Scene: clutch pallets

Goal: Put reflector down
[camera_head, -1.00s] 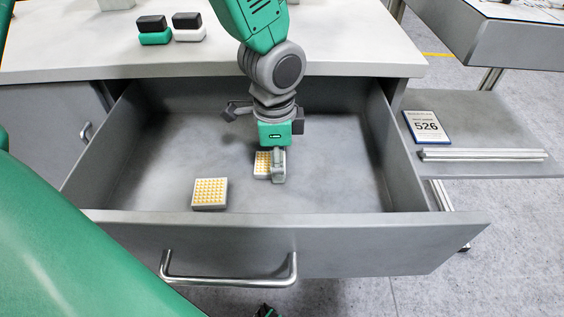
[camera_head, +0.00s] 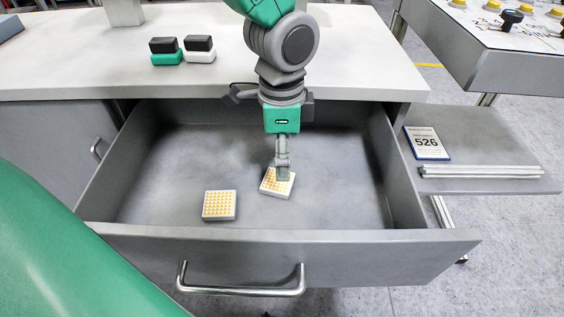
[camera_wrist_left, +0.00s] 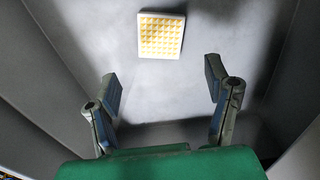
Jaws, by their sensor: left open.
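Two square white reflectors with orange-yellow cells lie in the open grey drawer (camera_head: 340,195). The left reflector (camera_head: 219,205) lies clear of the gripper. The right reflector (camera_head: 270,187) is turned at an angle, and the fingers partly cover its upper right. My left gripper (camera_head: 283,174) points down just above it, with its fingers seen nearly in line. In the left wrist view my left gripper (camera_wrist_left: 165,80) is open with nothing between its fingers. One reflector (camera_wrist_left: 161,36) shows beyond the fingertips; I cannot tell which. My right gripper is out of view.
The drawer's front wall with its handle (camera_head: 240,290) is nearest me. Black, green and white blocks (camera_head: 183,50) stand on the worktop (camera_head: 90,70) behind. A 526 sign (camera_head: 427,143) and metal bars (camera_head: 480,172) lie on the right shelf. The drawer's right floor is free.

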